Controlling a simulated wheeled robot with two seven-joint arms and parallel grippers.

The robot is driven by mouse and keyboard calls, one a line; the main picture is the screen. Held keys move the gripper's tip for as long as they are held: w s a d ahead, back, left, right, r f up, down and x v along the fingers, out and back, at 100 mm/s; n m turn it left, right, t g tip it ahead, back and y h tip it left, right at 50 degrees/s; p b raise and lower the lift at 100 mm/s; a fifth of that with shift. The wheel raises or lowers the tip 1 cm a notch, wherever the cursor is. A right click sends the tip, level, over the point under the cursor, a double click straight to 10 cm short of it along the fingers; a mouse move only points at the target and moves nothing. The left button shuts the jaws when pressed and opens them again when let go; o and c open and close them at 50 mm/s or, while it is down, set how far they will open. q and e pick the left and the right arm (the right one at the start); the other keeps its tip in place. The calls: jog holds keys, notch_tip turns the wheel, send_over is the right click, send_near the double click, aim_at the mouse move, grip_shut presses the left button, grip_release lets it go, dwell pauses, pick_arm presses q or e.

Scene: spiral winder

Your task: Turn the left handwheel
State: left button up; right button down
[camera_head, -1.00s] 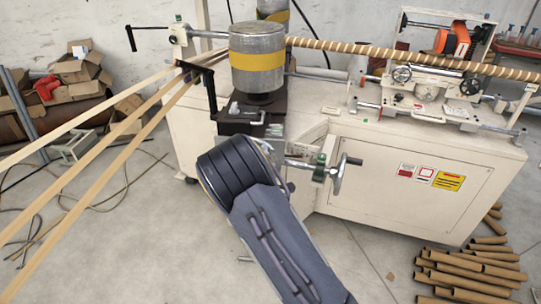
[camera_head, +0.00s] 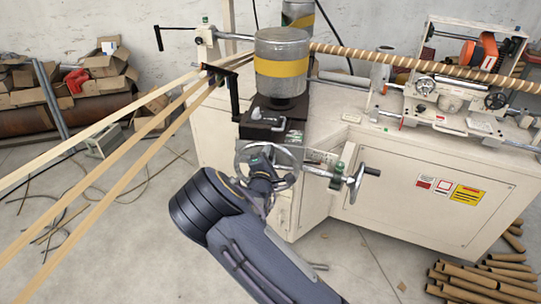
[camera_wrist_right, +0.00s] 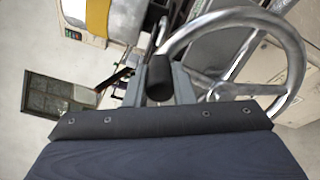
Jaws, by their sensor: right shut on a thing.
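The left handwheel (camera_head: 296,162) is a spoked metal wheel on the near side of the machine, below the grey drum. My right gripper (camera_head: 259,163) reaches up to it from below and covers part of its left side. In the right wrist view the metal rim (camera_wrist_right: 232,18) curves at the upper right. There the right gripper (camera_wrist_right: 159,82) is shut on the wheel's black handle (camera_wrist_right: 160,76), which stands between its fingers. The hub is partly hidden by the gripper body. My left gripper is out of view.
A second handwheel (camera_head: 354,184) with a dark crank knob stands close at the right. The grey drum with a yellow band (camera_head: 282,68) is above. Paper strips (camera_head: 105,140) run in from the left. Cardboard tubes (camera_head: 485,278) lie on the floor at the lower right.

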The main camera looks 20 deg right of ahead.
jog(key=c, duration=1.2)
grip_release()
jog(key=shift+c, duration=0.2)
jog(key=shift+a, duration=0.1)
jog(key=b+v, duration=0.1)
jog(key=v, duration=0.6)
jog(key=shift+s, duration=0.35)
jog(key=shift+a, duration=0.15)
